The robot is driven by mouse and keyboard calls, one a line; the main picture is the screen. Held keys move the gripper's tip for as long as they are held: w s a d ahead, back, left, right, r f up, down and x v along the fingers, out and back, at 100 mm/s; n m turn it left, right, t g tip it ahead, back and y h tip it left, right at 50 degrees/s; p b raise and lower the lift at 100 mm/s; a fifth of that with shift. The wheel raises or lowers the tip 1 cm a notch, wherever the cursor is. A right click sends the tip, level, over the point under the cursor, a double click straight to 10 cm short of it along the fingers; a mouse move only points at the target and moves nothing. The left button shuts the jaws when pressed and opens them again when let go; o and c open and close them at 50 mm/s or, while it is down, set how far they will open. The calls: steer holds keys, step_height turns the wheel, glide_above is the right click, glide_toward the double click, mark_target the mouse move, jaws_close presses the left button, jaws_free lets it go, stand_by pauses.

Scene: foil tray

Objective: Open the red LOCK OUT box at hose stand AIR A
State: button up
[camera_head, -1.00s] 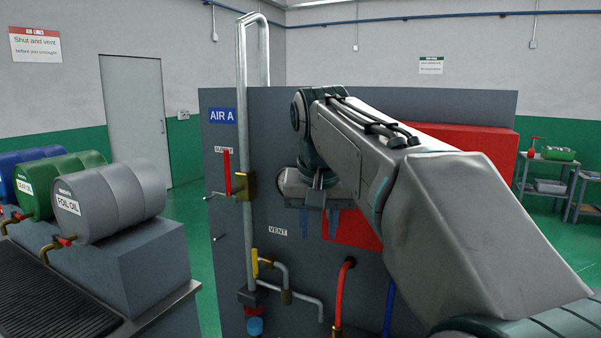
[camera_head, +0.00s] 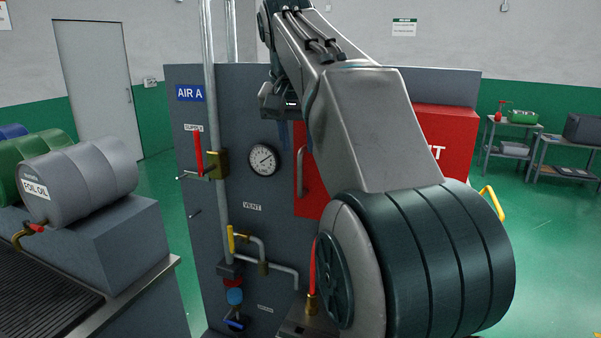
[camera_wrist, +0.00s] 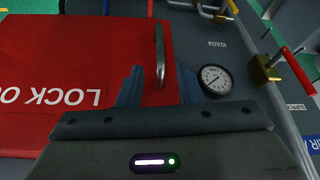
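The red LOCK OUT box (camera_head: 442,128) is on the grey panel, partly hidden behind my arm. Its door looks shut, and its lettering is upside down in the wrist view (camera_wrist: 50,50). A grey bar handle (camera_head: 301,172) stands upright near the door's left edge; it also shows in the wrist view (camera_wrist: 160,55). My gripper (camera_wrist: 159,76) is open and empty, its blue fingers on either side of the handle's line in the wrist view. I cannot tell whether they reach its depth.
Left of the box are a round gauge (camera_head: 262,159), the AIR A sign (camera_head: 189,93), a red supply lever (camera_head: 198,150) with a brass padlock-like block and a yellow vent lever (camera_head: 231,239). Open green floor lies at right.

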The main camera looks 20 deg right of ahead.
mark_target(301, 171)
steer(key=x, duration=0.8)
steer(key=shift+f, duration=0.2)
jaws_close()
